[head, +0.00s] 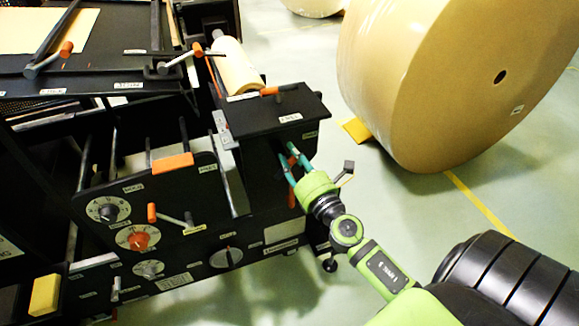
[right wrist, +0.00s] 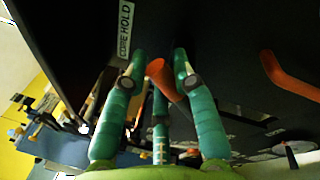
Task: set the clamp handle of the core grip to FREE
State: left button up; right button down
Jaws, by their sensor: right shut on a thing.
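My right gripper (head: 288,156) is at the front side of a black box-shaped housing (head: 262,128). In the right wrist view its green fingers (right wrist: 160,62) are around an orange handle end (right wrist: 160,78), which sits between them. A white label (right wrist: 125,28) reading CORE HOLD is on the black surface beside the fingers. In the head view the fingers and housing hide most of the handle, so its set position cannot be told. My left gripper is out of view.
Another orange-tipped lever (head: 270,91) lies on top of the housing. A panel with dials (head: 138,237) and an orange-ended lever (head: 152,213) is to the left. A large kraft roll (head: 430,80) stands behind on the floor. Open floor (head: 420,210) lies to the right.

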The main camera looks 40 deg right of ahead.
jog(key=m+b, duration=0.1)
jog(key=m, duration=0.1)
jog(key=m+h+b, duration=0.1)
jog(key=m, duration=0.1)
jog(key=d+f+m+b, duration=0.1)
jog(key=m, duration=0.1)
jog(key=shift+s+f+m+h, duration=0.1)
jog(key=shift+m+h, duration=0.2)
jog(key=shift+h, duration=0.1)
jog(key=shift+f+m+b, duration=0.15)
jog(key=shift+m+b, duration=0.25)
jog(key=shift+m, duration=0.5)
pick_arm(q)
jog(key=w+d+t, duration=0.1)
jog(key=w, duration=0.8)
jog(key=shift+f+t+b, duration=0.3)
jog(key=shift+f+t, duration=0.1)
pick_arm(e)
jog(key=shift+d+f+m+h, duration=0.15)
jog(key=shift+m+h, duration=0.35)
jog(key=shift+m, duration=1)
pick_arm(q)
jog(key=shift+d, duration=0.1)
pick_arm(e)
jog(key=c, duration=1)
grip_release()
jog(key=shift+s, duration=0.1)
